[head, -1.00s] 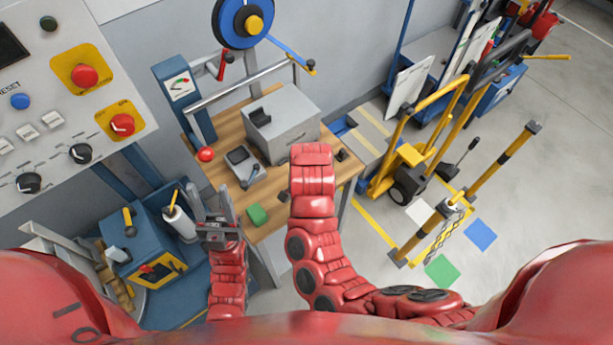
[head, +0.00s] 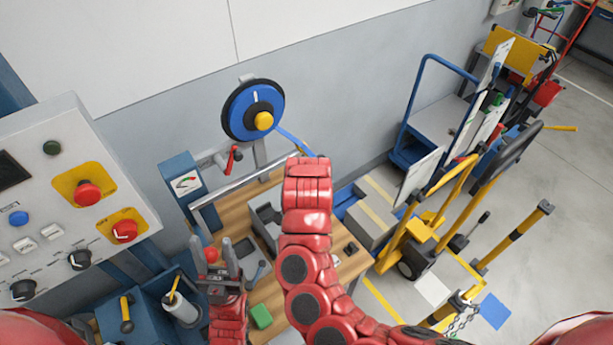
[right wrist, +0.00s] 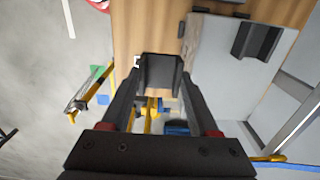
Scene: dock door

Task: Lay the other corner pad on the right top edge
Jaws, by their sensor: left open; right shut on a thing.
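A dark grey channel-shaped corner pad (right wrist: 160,72) is between the fingers of my right gripper (right wrist: 157,82), which is shut on it. Beside it in the right wrist view is the light grey box (right wrist: 215,65), with another dark corner pad (right wrist: 255,40) lying on it. The held pad looks apart from the box; its height is unclear. In the head view the box (head: 262,232) stands on the bench, partly hidden by my right arm, which also hides the right gripper. My left gripper (head: 212,248) is open and empty at the bench's left side.
A control panel (head: 65,200) stands at left. A yellow truck (head: 425,228) and striped barrier posts (head: 515,238) stand at right.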

